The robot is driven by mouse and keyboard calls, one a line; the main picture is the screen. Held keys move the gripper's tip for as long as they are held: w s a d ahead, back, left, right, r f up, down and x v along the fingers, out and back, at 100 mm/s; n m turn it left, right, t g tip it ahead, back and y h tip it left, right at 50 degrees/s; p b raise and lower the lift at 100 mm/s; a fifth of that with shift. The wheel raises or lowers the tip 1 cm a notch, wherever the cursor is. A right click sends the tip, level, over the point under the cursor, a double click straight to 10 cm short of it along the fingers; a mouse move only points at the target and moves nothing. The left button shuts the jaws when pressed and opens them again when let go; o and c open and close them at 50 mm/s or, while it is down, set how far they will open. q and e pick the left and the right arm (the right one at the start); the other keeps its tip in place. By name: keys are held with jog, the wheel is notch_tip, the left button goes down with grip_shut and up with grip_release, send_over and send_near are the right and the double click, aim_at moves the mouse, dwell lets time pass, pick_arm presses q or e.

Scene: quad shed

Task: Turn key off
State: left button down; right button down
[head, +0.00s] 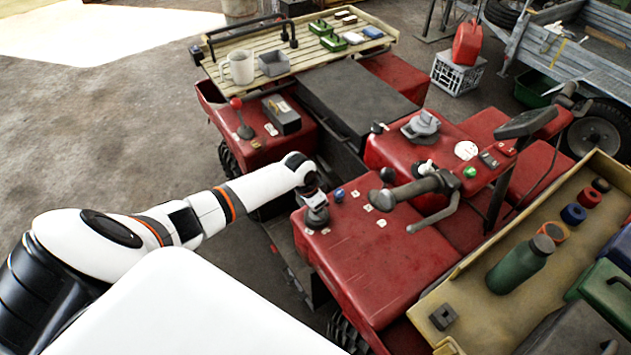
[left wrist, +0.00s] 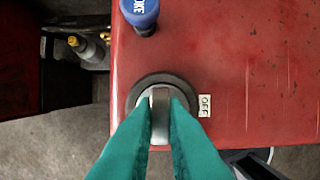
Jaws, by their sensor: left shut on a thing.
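The key (left wrist: 160,118) is a grey upright tab in a round dark switch (left wrist: 138,92) on the red quad body (left wrist: 240,50). My left gripper (left wrist: 160,108), with teal fingers, is shut on the key, one finger on each side. In the left wrist view the tab runs up and down the picture. A white OFF label (left wrist: 204,106) lies right of the switch. In the head view my left gripper (head: 313,194) is over the dark switch (head: 317,215), and the key is hidden there. My right gripper is not in view.
A blue choke knob (left wrist: 140,12) stands close to the switch; it also shows in the head view (head: 339,195). The handlebar (head: 415,190) lies to the right. A tan rack (head: 490,298) with a green bottle (head: 520,262) is at front right.

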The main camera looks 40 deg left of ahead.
pick_arm(q)
jog(key=shift+w+a+r, duration=0.1)
jog(key=shift+a, duration=0.05)
jog(key=c, duration=1.5)
grip_release()
jog(key=shift+w+p+v, duration=0.15)
jog(key=shift+p+v, duration=0.2)
jog(key=shift+v, duration=0.3)
jog(key=shift+w+p+v, duration=0.15)
jog(key=shift+p+v, duration=0.2)
jog(key=shift+v, duration=0.3)
jog(key=shift+d+r, duration=0.2)
jog(key=shift+r, duration=2.45)
